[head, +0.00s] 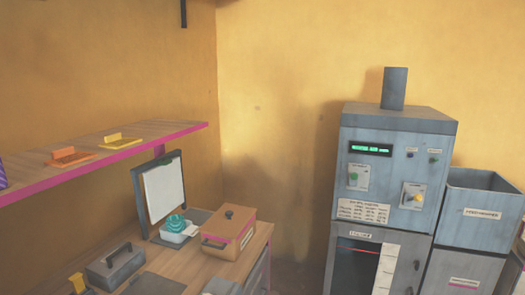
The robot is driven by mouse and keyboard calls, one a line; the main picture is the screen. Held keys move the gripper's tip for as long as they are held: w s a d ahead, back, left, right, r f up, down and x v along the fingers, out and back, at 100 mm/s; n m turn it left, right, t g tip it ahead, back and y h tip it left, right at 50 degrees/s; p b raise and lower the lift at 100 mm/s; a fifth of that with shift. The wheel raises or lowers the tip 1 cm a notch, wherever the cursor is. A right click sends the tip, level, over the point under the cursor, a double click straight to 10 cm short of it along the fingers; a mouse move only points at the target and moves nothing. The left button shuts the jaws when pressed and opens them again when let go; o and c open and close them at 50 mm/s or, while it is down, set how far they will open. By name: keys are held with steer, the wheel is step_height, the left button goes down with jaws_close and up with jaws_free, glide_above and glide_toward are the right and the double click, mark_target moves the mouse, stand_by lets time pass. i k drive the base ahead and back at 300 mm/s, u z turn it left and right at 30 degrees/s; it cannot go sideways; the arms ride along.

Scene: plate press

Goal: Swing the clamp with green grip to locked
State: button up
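I cannot make out a clamp with a green grip for certain. A green knob (353,177) sits on the left of the grey machine's (400,125) front panel. A teal item (173,224) rests on a small white base on the wooden bench (165,262). Neither clearly looks like a clamp. A small yellow piece (77,284), perhaps a grip, is cut off by the bottom edge. My gripper is not in view.
On the bench are a tan lidded box (228,234), a grey handled block (115,267) and an upright framed white sheet (163,190). The shelf (105,160) above holds orange (70,156) and yellow (122,140) pieces. Grey bins (481,225) stand right of the machine.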

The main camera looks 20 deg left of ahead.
mark_target(166, 162)
steer(key=z, duration=0.15)
steer(key=i, duration=1.45)
steer(key=u, duration=1)
steer(key=i, duration=0.85)
steer(key=u, duration=1.1)
steer(key=i, duration=0.2)
steer(key=u, duration=0.2)
